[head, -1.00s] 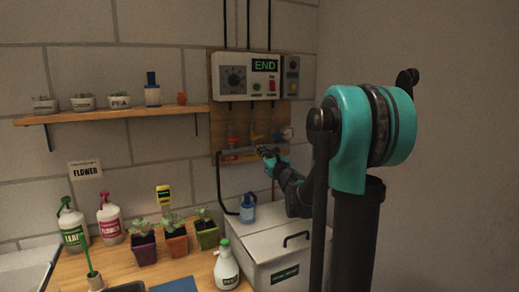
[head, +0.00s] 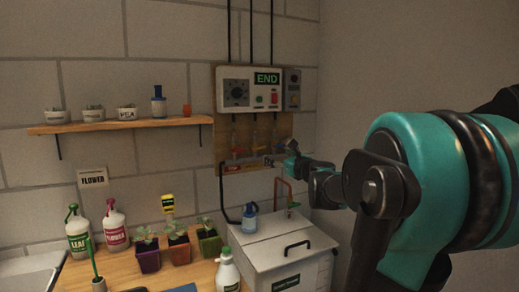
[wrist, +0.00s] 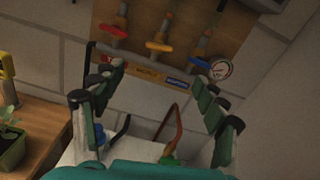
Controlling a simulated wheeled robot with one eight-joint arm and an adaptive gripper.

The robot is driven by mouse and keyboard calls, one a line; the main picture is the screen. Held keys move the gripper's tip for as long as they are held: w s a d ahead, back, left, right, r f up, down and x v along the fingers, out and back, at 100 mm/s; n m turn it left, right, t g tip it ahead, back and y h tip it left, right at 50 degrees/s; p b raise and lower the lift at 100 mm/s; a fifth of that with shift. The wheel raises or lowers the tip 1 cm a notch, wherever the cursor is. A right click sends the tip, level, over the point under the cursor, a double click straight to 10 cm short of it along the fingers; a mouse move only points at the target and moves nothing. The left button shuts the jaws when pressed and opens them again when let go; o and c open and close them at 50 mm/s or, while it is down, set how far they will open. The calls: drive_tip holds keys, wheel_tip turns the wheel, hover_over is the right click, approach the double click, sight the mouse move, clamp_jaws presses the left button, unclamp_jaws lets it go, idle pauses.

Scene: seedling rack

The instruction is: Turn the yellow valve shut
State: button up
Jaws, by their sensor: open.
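The yellow valve (wrist: 159,46) is the middle of three on the wooden board, between a red valve (wrist: 113,31) and a blue valve (wrist: 200,62). Its handle lies roughly crosswise to its upright pipe in the wrist view. My gripper (wrist: 158,76) is open and empty, its fingers spread wide below the valves, left and right of the yellow one. They appear clear of the yellow handle.
A round gauge (wrist: 221,69) sits near the right finger. A horizontal pipe (wrist: 130,63) and labels lie below the valves. Below stand a white lidded box (head: 280,243) with a blue bottle (head: 249,207) and a red bent pipe (head: 283,183). A control box (head: 247,90) reads END.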

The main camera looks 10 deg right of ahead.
sight(260, 147)
drive_tip(key=x, duration=1.7)
drive_tip(key=shift+f, duration=0.1)
